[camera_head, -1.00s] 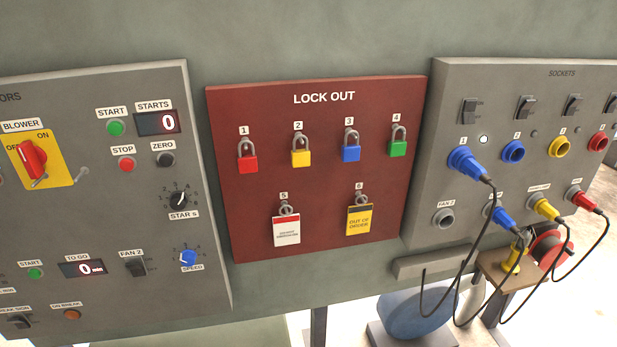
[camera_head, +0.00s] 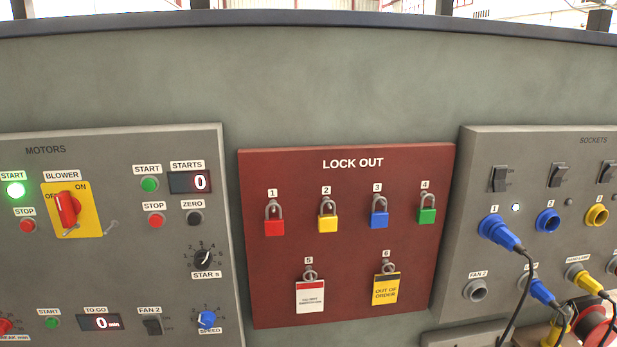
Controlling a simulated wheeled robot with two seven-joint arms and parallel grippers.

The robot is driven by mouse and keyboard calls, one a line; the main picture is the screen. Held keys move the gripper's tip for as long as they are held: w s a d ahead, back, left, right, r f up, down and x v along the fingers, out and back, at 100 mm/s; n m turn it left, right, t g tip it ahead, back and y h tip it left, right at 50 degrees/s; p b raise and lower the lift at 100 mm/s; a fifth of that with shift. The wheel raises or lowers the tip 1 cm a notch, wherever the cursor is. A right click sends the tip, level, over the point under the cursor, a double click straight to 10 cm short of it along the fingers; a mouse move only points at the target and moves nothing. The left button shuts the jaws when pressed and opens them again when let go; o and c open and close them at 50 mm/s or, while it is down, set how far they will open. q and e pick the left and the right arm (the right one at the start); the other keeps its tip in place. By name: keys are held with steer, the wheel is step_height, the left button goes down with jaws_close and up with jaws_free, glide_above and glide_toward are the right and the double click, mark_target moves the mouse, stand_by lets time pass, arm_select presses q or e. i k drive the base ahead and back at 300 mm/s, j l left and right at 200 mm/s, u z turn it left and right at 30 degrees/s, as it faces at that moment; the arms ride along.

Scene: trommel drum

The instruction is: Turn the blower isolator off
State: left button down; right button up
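The blower isolator (camera_head: 68,209) is a red rotary handle on a yellow plate, under the BLOWER label on the grey MOTORS panel (camera_head: 110,270) at the left. OFF is printed at the plate's upper left and ON at its upper right. The red handle stands close to upright, tilted a little; I cannot tell for certain which mark it points to. A small grey hasp or lever shows at the plate's bottom edge. Left of it, a green START button (camera_head: 15,190) glows above a red STOP button (camera_head: 27,225). Neither of my grippers is in view.
A red LOCK OUT board (camera_head: 345,260) in the middle holds several coloured padlocks and two tags. A grey SOCKETS panel (camera_head: 460,250) at the right has plugged-in cables hanging down. The wall (camera_head: 310,80) above the panels is bare.

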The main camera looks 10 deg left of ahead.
mark_target(68, 207)
steer(key=u, duration=1.4)
